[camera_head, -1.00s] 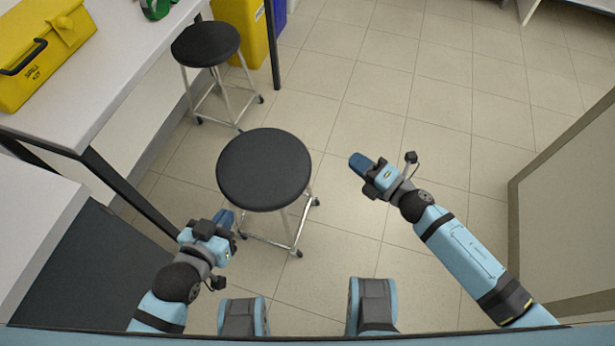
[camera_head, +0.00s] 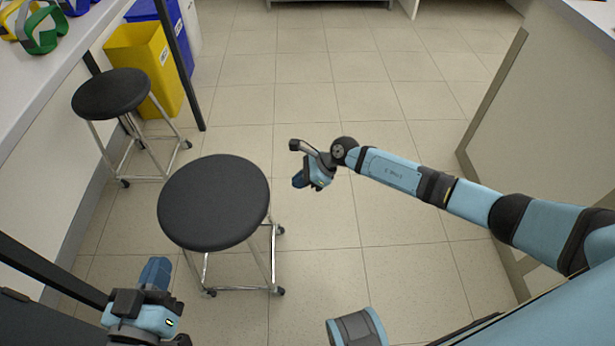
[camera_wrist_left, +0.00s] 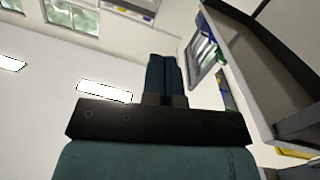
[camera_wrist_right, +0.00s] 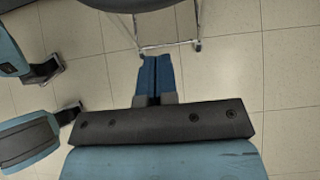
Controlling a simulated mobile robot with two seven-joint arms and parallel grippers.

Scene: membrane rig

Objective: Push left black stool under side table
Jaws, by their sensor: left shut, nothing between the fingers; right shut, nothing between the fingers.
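Two black round stools with chrome legs stand on the tiled floor. The left stool (camera_head: 112,93) is at the upper left in the head view, beside the white-topped side table (camera_head: 32,92). The other stool (camera_head: 213,203) is nearer, in the middle left. My left gripper (camera_head: 155,270) is shut and empty, just below and left of the nearer stool; the left wrist view shows its closed fingers (camera_wrist_left: 166,78). My right gripper (camera_head: 299,180) is shut and empty, right of the nearer stool and apart from it. The right wrist view shows chrome stool legs (camera_wrist_right: 165,45) beyond its fingertips.
A yellow bin (camera_head: 145,60) and a blue bin (camera_head: 170,25) stand behind the left stool, near a black table leg (camera_head: 180,65). Green goggles (camera_head: 40,30) lie on the table. A grey panel (camera_head: 530,100) bounds the right. Central floor is clear.

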